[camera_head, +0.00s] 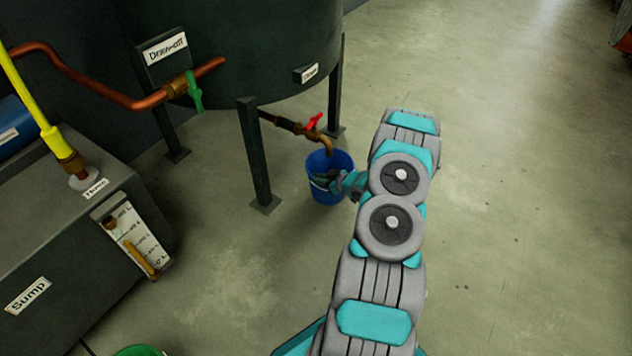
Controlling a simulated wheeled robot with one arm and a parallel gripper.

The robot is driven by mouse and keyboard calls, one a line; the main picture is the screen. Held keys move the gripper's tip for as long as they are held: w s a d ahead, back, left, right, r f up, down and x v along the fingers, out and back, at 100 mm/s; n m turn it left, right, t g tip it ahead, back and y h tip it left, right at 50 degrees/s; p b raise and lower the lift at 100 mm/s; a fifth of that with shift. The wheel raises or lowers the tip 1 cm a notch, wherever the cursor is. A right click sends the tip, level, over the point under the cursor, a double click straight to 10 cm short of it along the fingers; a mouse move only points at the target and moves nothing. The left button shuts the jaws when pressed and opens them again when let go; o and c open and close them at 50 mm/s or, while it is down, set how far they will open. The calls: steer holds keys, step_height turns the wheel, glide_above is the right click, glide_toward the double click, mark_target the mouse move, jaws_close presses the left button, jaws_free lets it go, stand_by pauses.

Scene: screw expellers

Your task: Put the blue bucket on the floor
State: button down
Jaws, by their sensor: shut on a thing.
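The blue bucket (335,163) is in the middle of the head view, upright, under the bent spout of the pipe with the red-handled valve. My gripper (324,180) is at the bucket's front side and shut on it. My arm reaches to it from the bottom of the view. The fingertips are small and dark, so the exact hold is hard to see. Whether the bucket's base touches the floor (480,230) cannot be told.
A dark tank (250,60) on legs stands behind, one leg (256,155) left of the bucket. The red valve (314,122) and spout are close above. A grey sump box (60,230) stands left. A green rim (140,350) shows at bottom left. Floor at right is clear.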

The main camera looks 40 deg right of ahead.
mark_target(316, 193)
steer(key=shift+w+d+f, duration=0.1)
steer(key=shift+w+f, duration=0.1)
steer(key=shift+f, duration=0.4)
steer(key=shift+w+d+f, duration=0.1)
steer(key=shift+w+f, duration=0.15)
steer(key=shift+f, duration=0.3)
steer(key=shift+w+d+f, duration=0.1)
steer(key=shift+w+f, duration=0.1)
steer(key=shift+f, duration=0.55)
steer(key=c, duration=0.9)
jaws_free()
